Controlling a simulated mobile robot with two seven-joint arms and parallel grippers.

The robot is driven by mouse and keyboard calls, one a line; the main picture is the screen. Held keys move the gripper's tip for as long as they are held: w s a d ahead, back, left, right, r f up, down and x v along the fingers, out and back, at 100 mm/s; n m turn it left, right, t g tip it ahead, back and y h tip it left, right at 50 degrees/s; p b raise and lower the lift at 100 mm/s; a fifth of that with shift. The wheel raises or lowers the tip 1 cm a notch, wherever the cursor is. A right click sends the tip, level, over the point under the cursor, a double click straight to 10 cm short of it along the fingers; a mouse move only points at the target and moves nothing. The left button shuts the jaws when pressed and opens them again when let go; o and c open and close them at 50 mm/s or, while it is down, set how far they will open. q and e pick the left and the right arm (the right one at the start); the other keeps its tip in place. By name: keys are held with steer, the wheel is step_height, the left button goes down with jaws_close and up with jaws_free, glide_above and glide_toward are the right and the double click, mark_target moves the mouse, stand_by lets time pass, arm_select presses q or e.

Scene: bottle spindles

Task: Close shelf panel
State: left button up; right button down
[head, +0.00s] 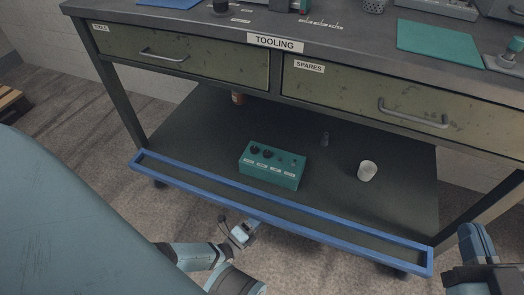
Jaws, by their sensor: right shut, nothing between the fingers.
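The shelf panel (345,241) is a long, narrow blue frame with a dark middle. It runs along the front edge of the lower shelf (205,130) under the workbench. It leans outward from the shelf edge; its exact angle is hard to tell.
Above are two drawers with handles (163,55). The panel's near side faces open floor (90,135).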

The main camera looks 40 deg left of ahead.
arm_select(q)
steer(key=shift+w+d+r, duration=0.15)
steer(key=shift+w, duration=0.4)
arm_select(e)
steer(key=shift+w+a, duration=0.2)
steer(key=shift+w, duration=0.2)
arm_select(q)
jaws_close()
